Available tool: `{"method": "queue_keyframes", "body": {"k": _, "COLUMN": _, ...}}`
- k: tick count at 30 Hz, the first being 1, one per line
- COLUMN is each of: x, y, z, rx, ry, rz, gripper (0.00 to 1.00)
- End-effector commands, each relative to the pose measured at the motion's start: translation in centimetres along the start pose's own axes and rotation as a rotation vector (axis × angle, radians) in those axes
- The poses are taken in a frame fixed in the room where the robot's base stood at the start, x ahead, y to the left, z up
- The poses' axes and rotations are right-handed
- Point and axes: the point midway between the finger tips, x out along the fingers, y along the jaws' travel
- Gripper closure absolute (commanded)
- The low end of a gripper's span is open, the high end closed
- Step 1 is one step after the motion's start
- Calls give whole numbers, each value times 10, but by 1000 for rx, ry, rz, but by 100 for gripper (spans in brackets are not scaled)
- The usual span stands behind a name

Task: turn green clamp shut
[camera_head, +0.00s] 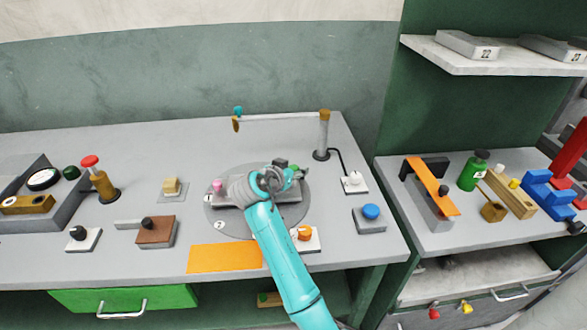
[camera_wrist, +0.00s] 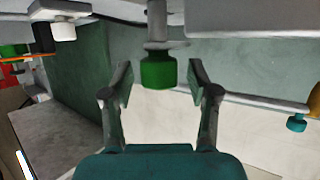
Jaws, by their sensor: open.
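The green clamp (camera_wrist: 157,70) shows in the wrist view as a green cylindrical knob on a grey stem, between and just beyond my fingertips. My gripper (camera_wrist: 160,78) has its two fingers spread on either side of it, with a visible gap to each. In the head view my gripper (camera_head: 272,178) is over the round grey plate (camera_head: 238,226) on the bench. A small green part (camera_head: 294,171) shows just right of it, partly hidden by the gripper. How far the clamp is turned cannot be told.
A pink knob (camera_head: 218,185) is on the left of the plate. A post (camera_head: 324,135) with a long horizontal arm stands behind it. A white knob box (camera_head: 354,183), a blue button box (camera_head: 370,213) and an orange knob (camera_head: 304,233) are nearby. An orange mat (camera_head: 225,258) lies in front.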

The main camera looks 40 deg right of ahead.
Motion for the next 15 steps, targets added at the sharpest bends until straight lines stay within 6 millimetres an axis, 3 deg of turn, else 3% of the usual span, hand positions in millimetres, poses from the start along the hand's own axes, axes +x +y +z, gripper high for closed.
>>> {"method": "queue_keyframes", "body": {"k": 8, "x": 1, "y": 0, "z": 0, "rx": 0, "ry": 0, "rz": 0, "gripper": 43}}
{"method": "queue_keyframes", "body": {"k": 15, "x": 1, "y": 0, "z": 0, "rx": 0, "ry": 0, "rz": 0, "gripper": 100}}
